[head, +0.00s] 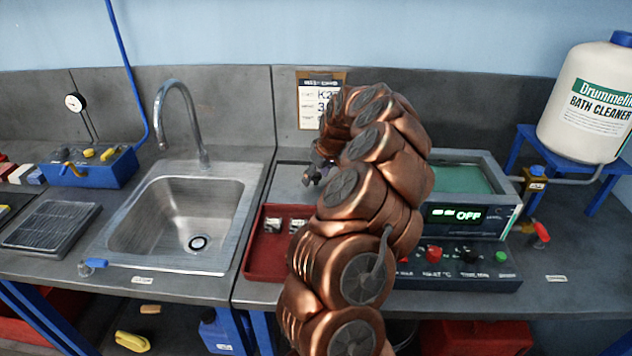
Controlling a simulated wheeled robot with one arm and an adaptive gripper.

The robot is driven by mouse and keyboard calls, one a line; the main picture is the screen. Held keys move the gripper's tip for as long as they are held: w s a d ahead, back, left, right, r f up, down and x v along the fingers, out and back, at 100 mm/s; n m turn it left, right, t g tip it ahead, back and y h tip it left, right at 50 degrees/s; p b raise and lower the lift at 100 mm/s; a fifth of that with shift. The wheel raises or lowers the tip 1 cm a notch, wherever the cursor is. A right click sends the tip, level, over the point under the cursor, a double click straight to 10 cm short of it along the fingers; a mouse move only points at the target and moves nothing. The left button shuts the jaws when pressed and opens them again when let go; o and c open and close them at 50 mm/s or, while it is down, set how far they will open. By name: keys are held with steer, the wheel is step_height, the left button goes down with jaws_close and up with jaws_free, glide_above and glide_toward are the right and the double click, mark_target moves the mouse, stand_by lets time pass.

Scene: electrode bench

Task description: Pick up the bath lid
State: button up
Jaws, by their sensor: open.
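The bath (490,165) stands right of my arm, uncovered, with green liquid showing inside and a display reading OFF. A flat grey plate (290,184) lies on the bench left of the bath, behind the red tray. It may be the bath lid, but my arm hides its right side and I cannot be sure. My gripper (313,178) is small and dark in the picture, above or beside the right part of this plate. It is open, and I see nothing held in it. I cannot tell whether it touches the plate.
A red tray (258,272) with small parts lies in front of the plate. A sink (165,235) with a tall tap (163,95) is on the left. A control panel (470,270) fronts the bath. A bath cleaner tank (585,100) stands on a blue stand at right.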

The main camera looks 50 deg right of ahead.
steer(key=shift+w+f, duration=0.1)
steer(key=shift+f, duration=0.2)
jaws_close()
stand_by(0.4)
